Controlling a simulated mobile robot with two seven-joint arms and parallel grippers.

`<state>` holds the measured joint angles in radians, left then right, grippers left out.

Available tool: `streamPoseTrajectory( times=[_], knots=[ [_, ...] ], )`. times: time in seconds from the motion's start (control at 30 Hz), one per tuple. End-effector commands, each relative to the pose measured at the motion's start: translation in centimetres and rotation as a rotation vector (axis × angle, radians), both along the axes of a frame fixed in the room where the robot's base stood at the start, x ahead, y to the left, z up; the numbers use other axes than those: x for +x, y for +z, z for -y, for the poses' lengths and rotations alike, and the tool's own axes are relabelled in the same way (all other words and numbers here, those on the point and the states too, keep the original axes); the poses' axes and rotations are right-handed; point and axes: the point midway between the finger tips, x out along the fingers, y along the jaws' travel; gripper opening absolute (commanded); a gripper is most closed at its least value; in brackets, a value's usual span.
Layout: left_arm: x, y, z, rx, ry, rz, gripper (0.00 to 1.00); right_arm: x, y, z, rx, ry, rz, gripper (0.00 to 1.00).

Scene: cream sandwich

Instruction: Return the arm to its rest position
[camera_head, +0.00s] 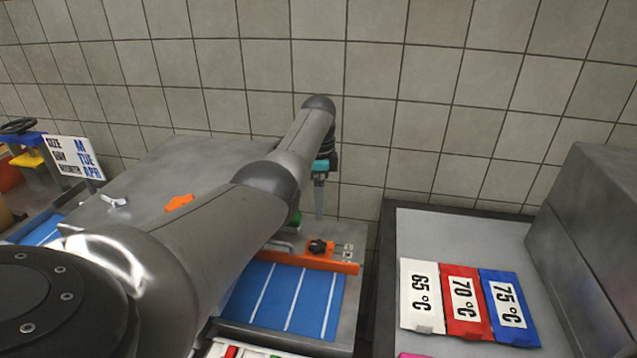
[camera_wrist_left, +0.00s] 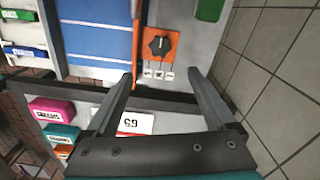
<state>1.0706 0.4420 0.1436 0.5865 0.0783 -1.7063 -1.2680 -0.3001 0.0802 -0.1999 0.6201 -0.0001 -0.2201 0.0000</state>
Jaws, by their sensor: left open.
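My left arm reaches across the head view from the lower left. Its gripper (camera_head: 319,197) hangs near the tiled wall, fingers pointing down, above the far end of the counter. In the left wrist view the two fingers of the gripper (camera_wrist_left: 158,79) stand wide apart with nothing between them. Below them is an orange panel with a black knob (camera_wrist_left: 158,45), which also shows in the head view (camera_head: 318,246). The fingers appear clear of the panel. My right gripper is in neither view.
A blue striped surface (camera_head: 285,300) lies in front of the knob panel. At right, a grey counter holds temperature cards: 65 (camera_head: 421,295), 70 (camera_head: 465,300) and 75 (camera_head: 509,306). A grey box (camera_head: 590,225) stands beyond them. A date sign (camera_head: 76,158) and an orange piece (camera_head: 178,202) are left.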

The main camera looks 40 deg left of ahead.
Motion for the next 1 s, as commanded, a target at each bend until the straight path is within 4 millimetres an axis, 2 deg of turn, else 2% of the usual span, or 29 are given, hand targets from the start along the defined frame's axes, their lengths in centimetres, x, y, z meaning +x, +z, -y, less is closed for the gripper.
streamPoseTrajectory(
  times=[0.03,0.2,0.8,0.87,1.0],
  knots=[
    [0.1,0.8,-0.1,0.001,0.0,0.003,0.89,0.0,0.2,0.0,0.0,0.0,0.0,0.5],
    [0.0,1.9,0.0,0.001,0.0,0.001,0.89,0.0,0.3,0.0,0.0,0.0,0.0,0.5],
    [0.0,2.1,0.0,0.0,0.001,0.0,0.89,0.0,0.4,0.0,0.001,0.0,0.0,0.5],
    [0.0,2.4,0.0,0.0,0.001,0.0,0.89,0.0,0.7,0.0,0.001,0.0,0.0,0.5],
    [0.0,4.4,0.0,0.001,0.001,0.001,0.89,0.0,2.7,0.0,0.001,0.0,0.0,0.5]
  ],
)
